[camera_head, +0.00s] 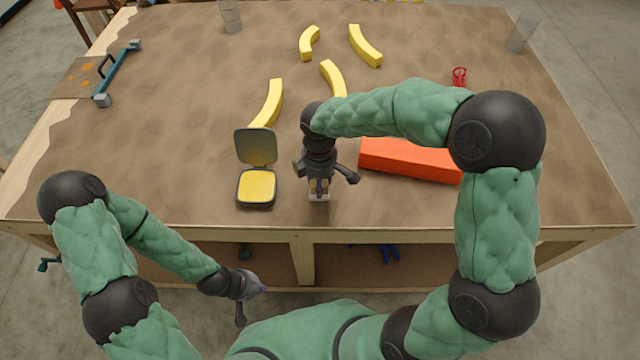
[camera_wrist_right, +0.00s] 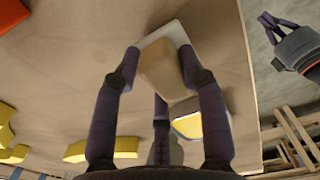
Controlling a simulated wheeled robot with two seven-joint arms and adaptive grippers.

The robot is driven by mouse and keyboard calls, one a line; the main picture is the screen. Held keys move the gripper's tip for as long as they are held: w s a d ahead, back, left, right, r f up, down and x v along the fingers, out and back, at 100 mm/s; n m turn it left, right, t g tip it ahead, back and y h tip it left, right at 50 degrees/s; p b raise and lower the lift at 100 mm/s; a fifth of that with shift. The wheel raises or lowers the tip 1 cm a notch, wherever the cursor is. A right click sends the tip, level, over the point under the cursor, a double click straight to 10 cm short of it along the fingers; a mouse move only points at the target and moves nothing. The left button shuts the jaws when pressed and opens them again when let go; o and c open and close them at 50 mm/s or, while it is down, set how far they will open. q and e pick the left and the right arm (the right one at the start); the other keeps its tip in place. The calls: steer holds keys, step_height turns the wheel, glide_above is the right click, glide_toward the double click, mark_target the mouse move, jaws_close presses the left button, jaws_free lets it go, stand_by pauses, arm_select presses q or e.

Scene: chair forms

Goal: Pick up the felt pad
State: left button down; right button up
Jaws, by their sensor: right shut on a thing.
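My right gripper (camera_head: 319,190) points down near the front edge of the workbench, to the right of the open case. Its fingers (camera_wrist_right: 160,75) are shut on a small beige block with a pale flat face, which I take to be the felt pad (camera_wrist_right: 165,70). The pad also shows below the fingers in the head view (camera_head: 319,196). I cannot tell whether it touches the bench top. My left gripper (camera_head: 252,290) hangs low in front of the bench, empty, with its fingers apart; it also shows in the right wrist view (camera_wrist_right: 285,42).
An open case (camera_head: 256,147) with a yellow inside stands left of my right gripper. An orange-red block (camera_head: 410,160) lies to the right. Several curved yellow pieces (camera_head: 364,45) lie farther back. Red clamp-like tool (camera_head: 460,76) and clear glasses (camera_head: 230,16) stand around. The front left is clear.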

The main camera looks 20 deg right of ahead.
steer(key=s+a+r+p, duration=0.3)
steer(key=s+a+r, duration=0.5)
steer(key=a, duration=0.3)
steer(key=shift+r, duration=0.8)
steer(key=shift+a, duration=0.1)
steer(key=shift+o, duration=0.7)
